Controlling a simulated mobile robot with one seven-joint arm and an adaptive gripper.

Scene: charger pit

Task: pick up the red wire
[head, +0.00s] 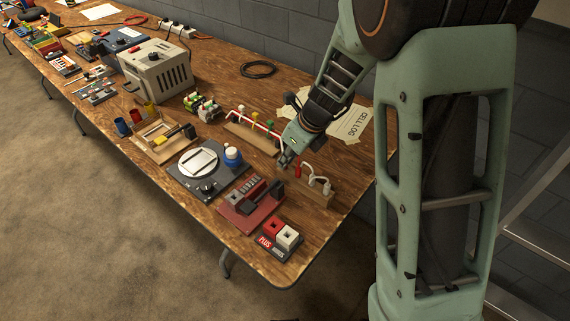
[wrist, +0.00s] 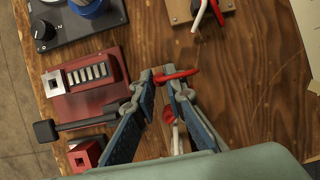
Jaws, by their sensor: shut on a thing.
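The red wire (wrist: 177,75) lies across between my fingertips in the wrist view, with a red part also showing lower between the fingers. My gripper (wrist: 162,77) is shut on it. In the head view the red wire (head: 298,168) shows as a short upright red piece beside my gripper (head: 286,160), just above a wooden block (head: 318,197). White hooked wires (head: 314,178) stand on that block. My gripper hides part of the block, so I cannot tell whether the red wire still touches it.
A rail with a red and white rod (head: 258,127) is behind my gripper.

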